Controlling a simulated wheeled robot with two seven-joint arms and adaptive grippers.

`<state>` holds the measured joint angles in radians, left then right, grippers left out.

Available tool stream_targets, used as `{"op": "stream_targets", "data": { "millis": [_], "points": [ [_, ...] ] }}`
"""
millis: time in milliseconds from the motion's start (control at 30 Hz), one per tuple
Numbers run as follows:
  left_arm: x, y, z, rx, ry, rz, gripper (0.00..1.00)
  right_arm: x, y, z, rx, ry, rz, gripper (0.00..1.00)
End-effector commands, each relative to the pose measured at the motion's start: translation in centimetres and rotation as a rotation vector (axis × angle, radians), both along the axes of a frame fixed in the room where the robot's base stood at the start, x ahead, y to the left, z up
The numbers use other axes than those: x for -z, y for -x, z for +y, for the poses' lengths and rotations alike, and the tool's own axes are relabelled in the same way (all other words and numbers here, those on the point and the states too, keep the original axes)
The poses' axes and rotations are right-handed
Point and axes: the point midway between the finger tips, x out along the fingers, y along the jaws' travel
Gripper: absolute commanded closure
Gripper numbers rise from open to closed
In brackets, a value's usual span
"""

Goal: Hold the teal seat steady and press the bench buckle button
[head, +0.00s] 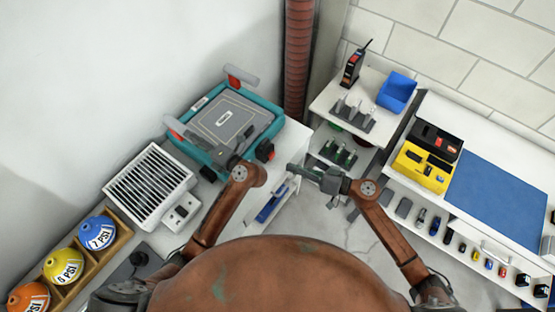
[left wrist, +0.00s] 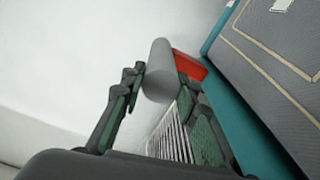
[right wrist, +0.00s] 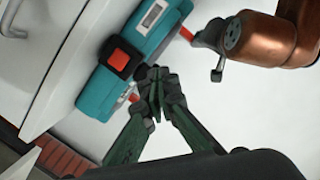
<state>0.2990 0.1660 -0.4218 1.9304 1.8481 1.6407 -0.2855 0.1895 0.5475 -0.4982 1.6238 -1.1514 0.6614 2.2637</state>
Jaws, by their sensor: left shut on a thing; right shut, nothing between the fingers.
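The teal seat (head: 272,125) with a grey pad lies on the white bench, its grey handles with red ends sticking up. In the left wrist view, my left gripper (left wrist: 160,88) is shut on a grey handle (left wrist: 157,62), beside the seat's teal edge (left wrist: 250,120). The black buckle (head: 265,150) sits at the seat's near right edge. Its square red button (right wrist: 118,60) faces the right wrist camera. My right gripper (head: 292,169) is shut and empty, to the right of the buckle. In the right wrist view its fingertips (right wrist: 153,78) are close to the buckle; contact cannot be told.
A white slatted box (head: 150,185) stands left of the seat, with coloured PSI balls (head: 63,266) in a wooden rack. A red-brown pipe (head: 299,45) rises behind. A shelf with a blue bin (head: 396,91) and a yellow case (head: 422,166) stand right.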

Motion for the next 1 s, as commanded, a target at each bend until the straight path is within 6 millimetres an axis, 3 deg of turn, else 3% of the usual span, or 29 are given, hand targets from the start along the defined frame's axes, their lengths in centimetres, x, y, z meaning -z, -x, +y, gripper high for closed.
{"op": "stream_targets", "data": {
  "millis": [200,367,800,1000],
  "points": [
    [0.1,0.0,0.0,-0.001,0.001,0.002,1.0,-0.7,1.0,-0.6,0.005,-0.2,0.173,1.0],
    [0.1,0.0,0.0,0.0,0.002,0.003,1.0,0.1,0.9,-1.8,0.043,-0.329,0.324,1.0],
    [0.2,0.0,0.0,0.0,0.002,0.003,1.0,6.6,0.5,-5.9,0.208,-0.533,0.695,1.0],
    [0.2,0.0,0.0,0.0,0.002,0.003,1.0,7.6,0.6,-6.5,0.235,-0.551,0.742,1.0]
  ]
}}
